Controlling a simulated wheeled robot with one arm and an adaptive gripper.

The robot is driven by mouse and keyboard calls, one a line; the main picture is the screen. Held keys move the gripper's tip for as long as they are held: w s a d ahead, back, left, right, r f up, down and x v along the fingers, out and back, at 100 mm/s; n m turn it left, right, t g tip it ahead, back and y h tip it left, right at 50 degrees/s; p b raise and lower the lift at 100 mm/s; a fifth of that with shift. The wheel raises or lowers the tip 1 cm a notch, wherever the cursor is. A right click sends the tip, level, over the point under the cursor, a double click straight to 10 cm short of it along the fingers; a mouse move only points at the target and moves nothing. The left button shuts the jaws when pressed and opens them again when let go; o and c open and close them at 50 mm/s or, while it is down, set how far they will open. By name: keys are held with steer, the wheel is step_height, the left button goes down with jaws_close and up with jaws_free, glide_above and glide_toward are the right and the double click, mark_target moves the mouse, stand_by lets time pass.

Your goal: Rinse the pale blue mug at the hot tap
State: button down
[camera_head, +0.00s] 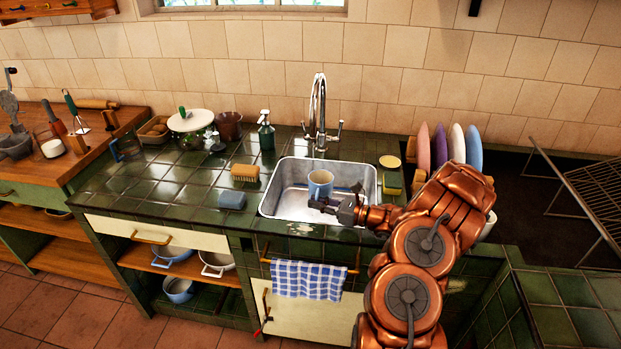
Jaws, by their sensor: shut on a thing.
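The pale blue mug (320,186) is upright over the steel sink basin (282,202), below and slightly in front of the faucet spout. My gripper (333,203) is shut on the mug at its lower right side, reaching in from the right. The contact of the fingers with the mug is small in view. The chrome tap (318,105) stands behind the basin with a tall curved neck and a lever at its right. I cannot make out any running water.
A brush (245,173) and a blue sponge (232,200) lie left of the sink. Upright plates (440,147) and a yellow-green sponge (392,184) are at the right. A checked towel (308,280) hangs in front.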

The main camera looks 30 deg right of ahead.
steer(key=shift+s+a+r+p, duration=0.2)
steer(key=shift+s+r, duration=0.5)
steer(key=shift+s, duration=0.05)
steer(key=shift+s+a+r+p, duration=0.15)
steer(key=shift+s+a+r, duration=0.05)
steer(key=shift+s+r, duration=0.5)
steer(key=shift+s+a+r, duration=0.2)
steer(key=shift+s+r, duration=0.1)
steer(key=shift+s, duration=0.2)
steer(key=shift+s+a+r, duration=0.15)
steer(key=shift+s+r, duration=0.15)
steer(key=shift+s, duration=0.15)
steer(key=shift+w+a, duration=0.1)
